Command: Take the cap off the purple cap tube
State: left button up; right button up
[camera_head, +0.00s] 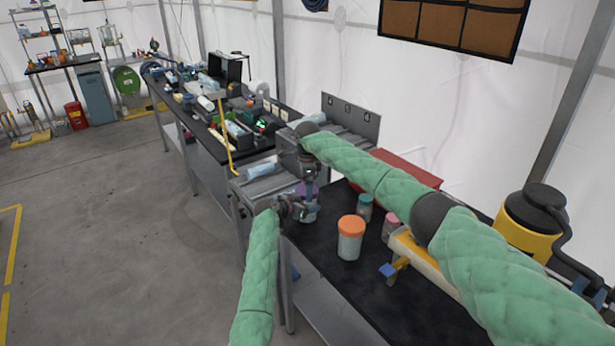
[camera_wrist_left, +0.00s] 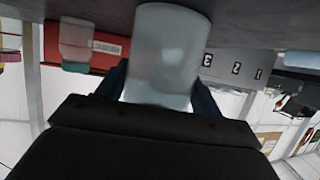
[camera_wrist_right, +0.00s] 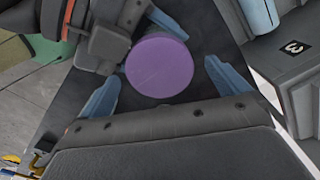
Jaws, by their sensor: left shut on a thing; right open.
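The purple cap tube has a pale translucent body (camera_wrist_left: 165,55) and a round purple cap (camera_wrist_right: 160,68). In the head view the cap (camera_head: 309,189) shows as a small purple patch among the grippers. My left gripper (camera_head: 304,208) is shut on the tube's body from the side, with a finger on each side of it in the left wrist view. My right gripper (camera_wrist_right: 166,82) is above the cap, pointing down. Its blue fingers are open, one on each side of the cap, with gaps between. In the head view the right fingertips are partly hidden.
An orange-capped jar (camera_head: 350,239), a teal-capped jar (camera_head: 365,206) and a pink-capped jar (camera_head: 389,226) stand on the black table (camera_head: 365,285). A red case (camera_head: 408,168) lies behind. A numbered grey rack (camera_head: 350,117) stands beyond my grippers.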

jog(key=shift+f, duration=0.4)
jog(key=c, duration=1.2)
jog(key=shift+r, duration=0.2)
jog(key=shift+r, duration=0.75)
jog(key=shift+r, duration=0.2)
jog(key=shift+r, duration=1.95)
pick_arm(q)
jog(key=o, duration=1.4)
